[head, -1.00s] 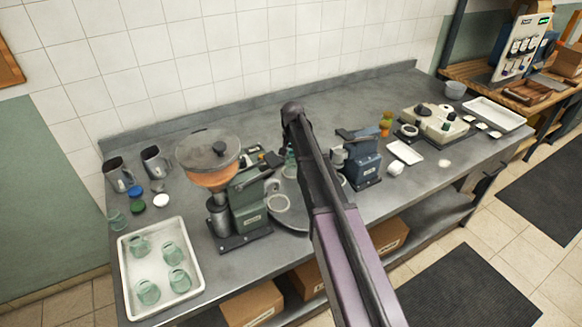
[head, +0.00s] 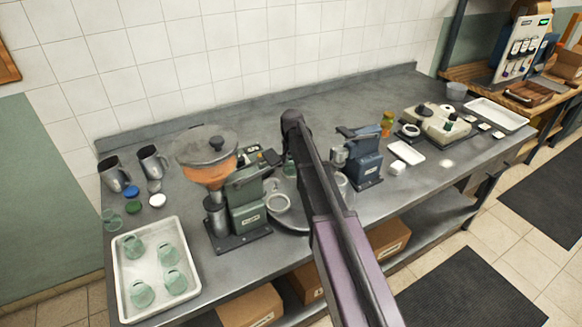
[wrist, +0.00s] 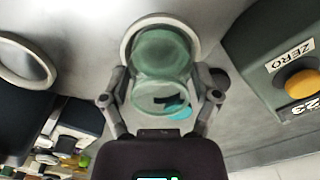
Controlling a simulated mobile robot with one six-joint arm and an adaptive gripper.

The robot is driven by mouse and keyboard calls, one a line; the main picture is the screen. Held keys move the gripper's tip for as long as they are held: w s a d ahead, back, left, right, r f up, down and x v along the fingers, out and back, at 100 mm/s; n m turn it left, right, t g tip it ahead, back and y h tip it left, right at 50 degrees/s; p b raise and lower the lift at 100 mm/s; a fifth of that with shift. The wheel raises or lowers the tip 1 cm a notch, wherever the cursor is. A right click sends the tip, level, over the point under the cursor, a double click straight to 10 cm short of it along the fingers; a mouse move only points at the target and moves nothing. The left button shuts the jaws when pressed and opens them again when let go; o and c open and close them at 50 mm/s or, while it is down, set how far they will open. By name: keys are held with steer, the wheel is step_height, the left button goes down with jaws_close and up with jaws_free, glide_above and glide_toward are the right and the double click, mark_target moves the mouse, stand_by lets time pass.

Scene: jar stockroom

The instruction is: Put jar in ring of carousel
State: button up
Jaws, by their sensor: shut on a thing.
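My gripper (wrist: 160,82) is shut on a greenish glass jar (wrist: 162,62), one finger on each side of it. A pale ring (wrist: 127,42) of the carousel curves around the jar's far end in the wrist view. I cannot tell whether the jar is down inside this ring or just above it. A second, empty ring (wrist: 48,72) is at the left there. In the head view, my arm hides most of the carousel (head: 292,220) and my gripper. An empty ring (head: 279,203) shows left of the arm, and a bit of green glass (head: 290,169) shows beside it.
A green machine with a hopper (head: 240,200) stands close left of the carousel, and a blue machine (head: 362,158) close right. A white tray (head: 190,283) with several jars is at the front left.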

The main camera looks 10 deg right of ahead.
steer(key=shift+f, duration=0.2)
steer(key=o, duration=1)
steer(key=shift+r, duration=0.2)
step_height(320, 180, up, 12)
steer(key=p, duration=1.2)
steer(key=shift+s, duration=0.1)
stand_by(0.4)
steer(key=s+n, duration=0.5)
steer(key=s, duration=2.4)
steer(key=shift+a, duration=0.15)
steer(key=shift+w, duration=0.1)
